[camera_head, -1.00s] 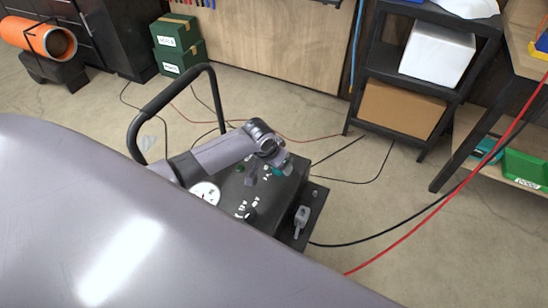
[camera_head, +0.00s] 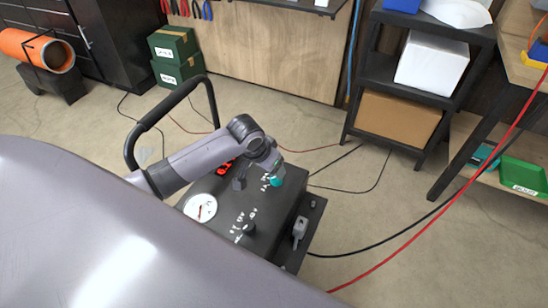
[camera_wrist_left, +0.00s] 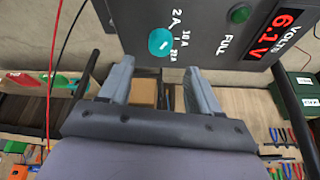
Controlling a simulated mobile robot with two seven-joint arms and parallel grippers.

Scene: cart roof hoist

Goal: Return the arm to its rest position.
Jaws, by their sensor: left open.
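My left arm reaches in from the left over a black charger-like cart (camera_head: 262,218) with a handle. My left gripper (camera_head: 255,176) is open and empty above the cart's panel, next to a teal knob (camera_head: 277,181). In the left wrist view both fingers of the left gripper (camera_wrist_left: 160,88) stand apart, and the teal knob (camera_wrist_left: 161,41) lies beyond them, clear of both. The panel's red display (camera_wrist_left: 275,33) reads 6.1 V, with a green button (camera_wrist_left: 240,13) beside it. My right gripper is not in view.
The cart's curved handle (camera_head: 160,116) rises beside my arm. A round white gauge (camera_head: 200,208) and a grey clamp (camera_head: 300,223) are on the cart. Red and black cables cross the floor at right. A shelf (camera_head: 428,88) stands behind. A purple-grey curved surface fills the lower left.

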